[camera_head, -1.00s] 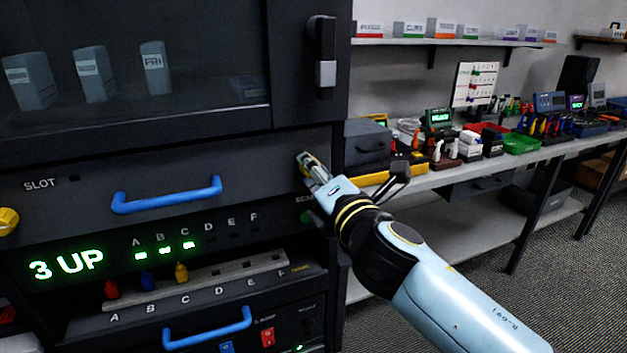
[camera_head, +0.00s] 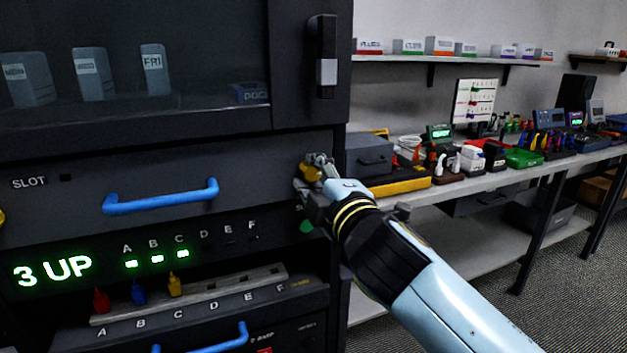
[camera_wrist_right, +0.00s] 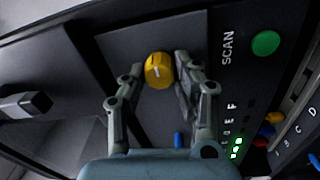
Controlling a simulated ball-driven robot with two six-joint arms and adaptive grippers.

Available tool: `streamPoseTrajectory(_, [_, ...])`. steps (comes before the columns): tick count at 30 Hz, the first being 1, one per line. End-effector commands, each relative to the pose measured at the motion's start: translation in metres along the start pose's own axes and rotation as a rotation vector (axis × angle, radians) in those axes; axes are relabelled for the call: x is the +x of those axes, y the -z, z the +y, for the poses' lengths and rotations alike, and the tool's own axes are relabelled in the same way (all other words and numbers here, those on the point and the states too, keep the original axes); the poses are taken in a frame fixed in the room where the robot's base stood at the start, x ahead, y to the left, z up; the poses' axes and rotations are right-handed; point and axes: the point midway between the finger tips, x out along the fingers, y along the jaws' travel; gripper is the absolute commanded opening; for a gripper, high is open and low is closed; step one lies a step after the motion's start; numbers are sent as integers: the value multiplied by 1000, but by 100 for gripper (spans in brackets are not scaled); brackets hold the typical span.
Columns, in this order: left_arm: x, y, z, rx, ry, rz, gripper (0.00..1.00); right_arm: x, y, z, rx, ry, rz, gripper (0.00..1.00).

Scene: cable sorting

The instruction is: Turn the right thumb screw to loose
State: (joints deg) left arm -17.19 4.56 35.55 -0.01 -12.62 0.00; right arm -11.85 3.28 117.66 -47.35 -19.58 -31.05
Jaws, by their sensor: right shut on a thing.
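The right thumb screw (camera_head: 311,172) is a yellow knob on the right end of the dark slot drawer front. The left thumb screw (camera_head: 2,217) is yellow and cut off at the left edge. My left gripper is not in view.
A blue handle (camera_head: 160,197) spans the drawer front. Below it a green display (camera_head: 52,271) reads 3 UP, above red, blue and yellow plugs. A green button (camera_head: 306,226) sits below the gripper. A cluttered bench (camera_head: 450,190) stands at the right.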

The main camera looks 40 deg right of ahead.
Motion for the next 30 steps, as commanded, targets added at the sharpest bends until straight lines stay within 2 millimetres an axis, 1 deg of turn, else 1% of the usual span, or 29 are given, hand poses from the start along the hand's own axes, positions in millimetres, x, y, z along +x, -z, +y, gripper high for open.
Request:
streamPoseTrajectory(16, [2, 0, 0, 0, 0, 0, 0, 0, -1, -1, 27, 3, -3, 0])
streamPoseTrajectory(17, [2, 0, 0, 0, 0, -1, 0, 0, -1, -1, 27, 3, -3, 31])
streamPoseTrajectory(21, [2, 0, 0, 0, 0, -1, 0, 0, 0, -1, 27, 3, -3, 49])
streamPoseTrajectory(22, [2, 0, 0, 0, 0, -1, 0, 0, 0, -1, 26, 2, -3, 53])
streamPoseTrajectory(30, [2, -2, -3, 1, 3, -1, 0, -1, 0, -1, 26, 1, -2, 53])
